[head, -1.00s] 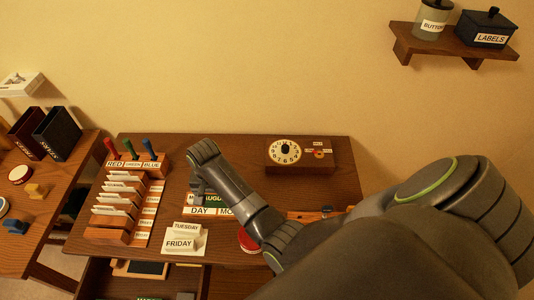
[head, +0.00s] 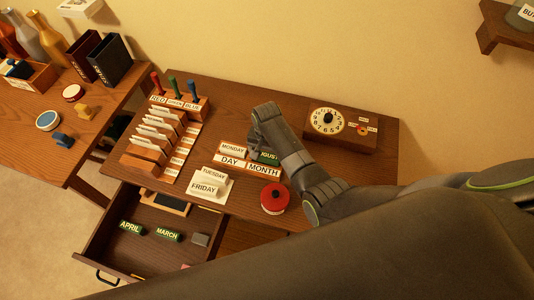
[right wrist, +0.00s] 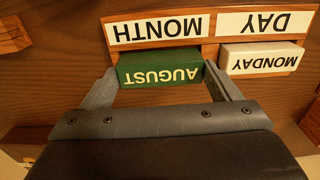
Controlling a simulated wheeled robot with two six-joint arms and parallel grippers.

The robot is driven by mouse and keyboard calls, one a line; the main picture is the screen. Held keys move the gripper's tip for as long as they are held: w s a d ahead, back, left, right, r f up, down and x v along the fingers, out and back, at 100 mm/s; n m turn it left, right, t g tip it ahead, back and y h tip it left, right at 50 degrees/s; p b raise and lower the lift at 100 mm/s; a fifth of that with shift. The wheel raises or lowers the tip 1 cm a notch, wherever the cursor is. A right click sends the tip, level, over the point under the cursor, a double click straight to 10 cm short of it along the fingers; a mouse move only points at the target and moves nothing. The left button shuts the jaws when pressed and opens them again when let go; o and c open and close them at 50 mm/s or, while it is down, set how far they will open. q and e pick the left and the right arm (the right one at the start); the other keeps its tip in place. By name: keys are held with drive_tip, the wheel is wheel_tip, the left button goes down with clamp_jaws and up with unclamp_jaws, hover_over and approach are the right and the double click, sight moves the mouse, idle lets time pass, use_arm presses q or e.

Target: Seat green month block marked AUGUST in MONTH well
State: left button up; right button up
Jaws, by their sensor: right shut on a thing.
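The green AUGUST block (head: 268,157) is at the MONTH side of the desk calendar holder, behind the MONTH label (head: 264,170). In the right wrist view the AUGUST block (right wrist: 160,72) lies between the two fingers of my right gripper (right wrist: 160,78), which is shut on it. The block lines up with the MONTH label (right wrist: 158,29) and sits beside the white MONDAY block (right wrist: 262,58). Whether it rests fully on the well's floor I cannot tell. In the head view my right gripper (head: 257,140) partly covers the block. My left gripper is not in view.
White TUESDAY and FRIDAY blocks (head: 208,187) and a red round tin (head: 274,198) stand in front of the holder. A card rack (head: 150,150) is left, a dial box (head: 340,130) right. An open drawer (head: 150,245) holds APRIL and MARCH blocks.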

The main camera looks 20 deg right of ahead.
sight(267, 156)
drive_tip(key=shift+f, duration=0.5)
drive_tip(key=shift+f, duration=0.2)
drive_tip(key=o, duration=0.9)
drive_tip(key=shift+r, duration=0.15)
wheel_tip(267, 156, up, 12)
drive_tip(key=shift+r, duration=0.1)
